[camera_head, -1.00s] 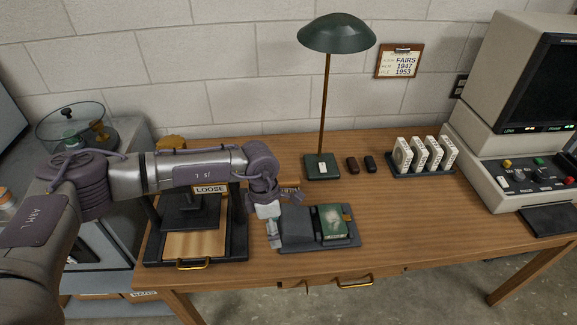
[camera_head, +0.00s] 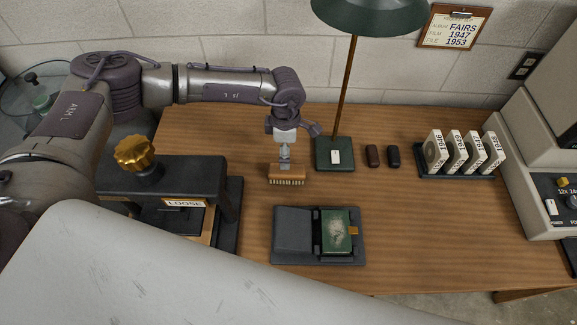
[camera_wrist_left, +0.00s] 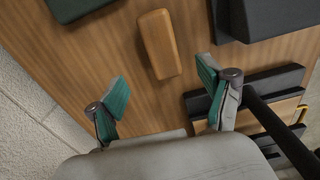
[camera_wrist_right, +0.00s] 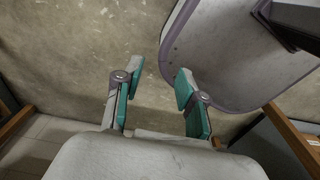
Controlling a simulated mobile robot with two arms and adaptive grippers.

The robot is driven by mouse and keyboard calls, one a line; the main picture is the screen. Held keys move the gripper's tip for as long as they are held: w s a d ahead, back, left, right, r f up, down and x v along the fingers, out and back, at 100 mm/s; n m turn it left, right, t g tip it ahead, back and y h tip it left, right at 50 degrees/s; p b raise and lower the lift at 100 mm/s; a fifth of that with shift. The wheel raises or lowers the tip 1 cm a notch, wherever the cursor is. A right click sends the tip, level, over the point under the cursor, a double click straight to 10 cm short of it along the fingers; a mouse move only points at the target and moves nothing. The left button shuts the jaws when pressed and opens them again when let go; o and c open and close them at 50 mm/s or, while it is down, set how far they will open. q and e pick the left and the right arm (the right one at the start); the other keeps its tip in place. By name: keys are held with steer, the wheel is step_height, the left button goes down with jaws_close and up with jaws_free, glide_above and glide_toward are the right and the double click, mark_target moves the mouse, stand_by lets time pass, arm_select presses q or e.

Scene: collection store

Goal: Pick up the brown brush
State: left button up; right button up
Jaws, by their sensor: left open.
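The brown brush (camera_head: 286,172) lies on the wooden table, left of the lamp base, with pale bristles along its front edge. In the left wrist view its brown back (camera_wrist_left: 158,44) is ahead of my left gripper (camera_wrist_left: 163,86), roughly between the lines of the two fingers. The left gripper is open and empty. In the head view it (camera_head: 285,154) hangs just behind and over the brush, and its fingertips are hard to make out. My right gripper (camera_wrist_right: 155,92) is open and empty over bare concrete floor, away from the table top; the head view does not show it.
A black press with a gold knob (camera_head: 137,153) stands left of the brush. A dark tray (camera_head: 291,253) with a green book (camera_head: 337,233) lies in front. The green lamp (camera_head: 335,153) stands close to the right.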

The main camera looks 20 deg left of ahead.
mark_target(285, 171)
arm_select(q)
step_height(285, 171, down, 4)
steer(key=shift+f+p, duration=0.25)
steer(key=shift+p, duration=0.1)
steer(key=shift+f, duration=0.3)
steer(key=shift+s+f+p, duration=0.1)
steer(key=shift+f+p, duration=0.4)
steer(key=shift+f, duration=0.1)
step_height(285, 171, down, 4)
steer(key=shift+s+r+p, duration=0.15)
steer(key=shift+r+p, duration=0.05)
steer(key=shift+p, duration=0.25)
steer(key=shift+f, duration=0.3)
steer(key=c, duration=1.3)
arm_select(e)
steer(key=r, duration=0.3)
steer(key=shift+w, duration=0.35)
arm_select(q)
steer(key=shift+r, duration=0.15)
